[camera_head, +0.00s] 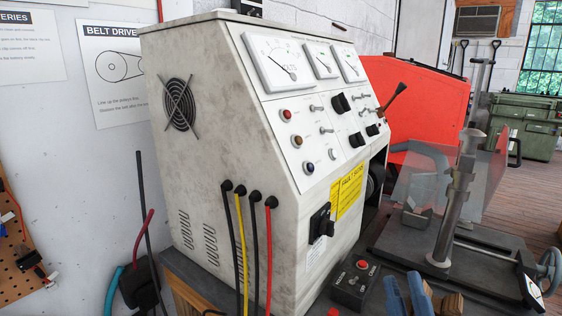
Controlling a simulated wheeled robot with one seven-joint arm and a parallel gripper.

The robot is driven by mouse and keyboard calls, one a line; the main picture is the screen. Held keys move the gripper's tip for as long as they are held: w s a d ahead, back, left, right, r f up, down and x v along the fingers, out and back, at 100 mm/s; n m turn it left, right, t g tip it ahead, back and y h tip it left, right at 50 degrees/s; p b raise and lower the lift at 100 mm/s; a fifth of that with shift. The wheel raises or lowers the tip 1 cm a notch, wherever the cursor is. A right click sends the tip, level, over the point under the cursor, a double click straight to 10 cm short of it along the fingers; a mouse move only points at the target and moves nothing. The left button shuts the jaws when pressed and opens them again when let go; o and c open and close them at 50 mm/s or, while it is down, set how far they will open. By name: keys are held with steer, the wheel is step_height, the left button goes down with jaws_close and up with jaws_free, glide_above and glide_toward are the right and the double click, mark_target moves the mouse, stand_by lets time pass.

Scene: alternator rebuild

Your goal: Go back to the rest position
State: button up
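My gripper does not show in the head camera view, so its state and pose are hidden. The view is filled by a tall grey test bench cabinet (205,60) with a sloped panel. The panel carries several dial meters, coloured buttons, switches and a black lever (395,98). Black, yellow and red cables (242,240) hang from its lower front. No object named by the task shows.
A small control box (354,283) with a red button sits on the bench before the cabinet. At right stand a metal post (455,205), a clear shield (418,190) and a handwheel (549,268). A red cabinet (425,100) stands behind. Wooden floor shows at far right.

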steer(key=s+d+f+m+g+h, duration=0.1)
steer(key=s+d+f+m+g, duration=0.2)
steer(key=s, duration=0.7)
steer(key=s+d+f+m+g, duration=0.1)
steer(key=s+f+m+g, duration=0.25)
steer(key=s+f, duration=0.45)
steer(key=s+d+f+m+g+h, duration=0.1)
steer(key=s+d+f+m+g, duration=0.2)
steer(key=s, duration=0.9)
step_height(320, 180, down, 7)
steer(key=g+b, duration=0.1)
steer(key=b, duration=0.6)
steer(key=shift+s+a+r, duration=0.15)
steer(key=shift+s+a, duration=0.05)
steer(key=shift+n, duration=0.25)
